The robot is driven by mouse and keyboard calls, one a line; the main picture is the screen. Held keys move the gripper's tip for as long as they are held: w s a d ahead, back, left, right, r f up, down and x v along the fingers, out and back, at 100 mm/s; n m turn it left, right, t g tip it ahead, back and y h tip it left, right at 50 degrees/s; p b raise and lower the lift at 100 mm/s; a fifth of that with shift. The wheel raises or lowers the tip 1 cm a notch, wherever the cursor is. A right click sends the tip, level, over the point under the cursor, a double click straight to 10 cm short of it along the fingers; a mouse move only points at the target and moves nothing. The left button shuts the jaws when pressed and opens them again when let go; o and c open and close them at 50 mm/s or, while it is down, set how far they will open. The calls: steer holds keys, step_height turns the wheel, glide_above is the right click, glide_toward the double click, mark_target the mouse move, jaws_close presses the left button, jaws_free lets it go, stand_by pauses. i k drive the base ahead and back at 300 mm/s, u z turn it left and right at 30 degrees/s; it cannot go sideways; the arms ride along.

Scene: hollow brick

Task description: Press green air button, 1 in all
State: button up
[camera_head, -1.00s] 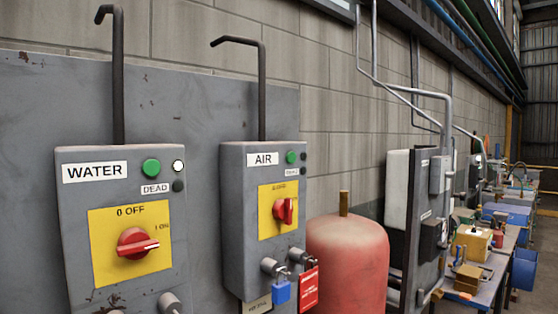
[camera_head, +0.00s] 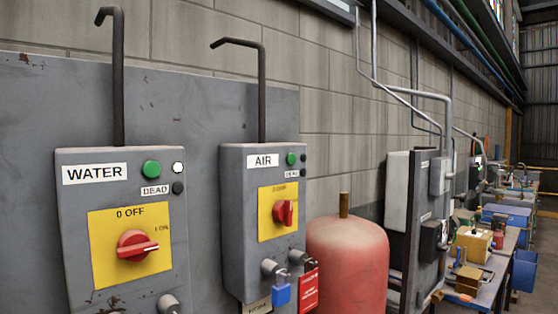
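The green air button (camera_head: 291,159) is a small round button at the upper right of the grey AIR box (camera_head: 232,200), beside the white AIR label (camera_head: 263,161). Below are a yellow plate with a red rotary switch (camera_head: 284,212), a blue padlock (camera_head: 281,290) and a red tag (camera_head: 307,288). A similar, larger-looking green button (camera_head: 151,169) is on the WATER box (camera_head: 75,230) to the left. My gripper is not in view.
Bent dark pipes rise from both boxes, which are mounted on a grey panel (camera_head: 205,110). A red tank (camera_head: 347,262) stands just right of the AIR box. Further right are grey cabinets (camera_head: 400,190) and a cluttered workbench. The space in front of the AIR box looks clear.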

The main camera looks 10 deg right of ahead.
mark_target(291, 159)
steer(key=u, duration=1.9)
steer(key=k, duration=1.4)
steer(key=z, duration=0.75)
steer(key=i, duration=1)
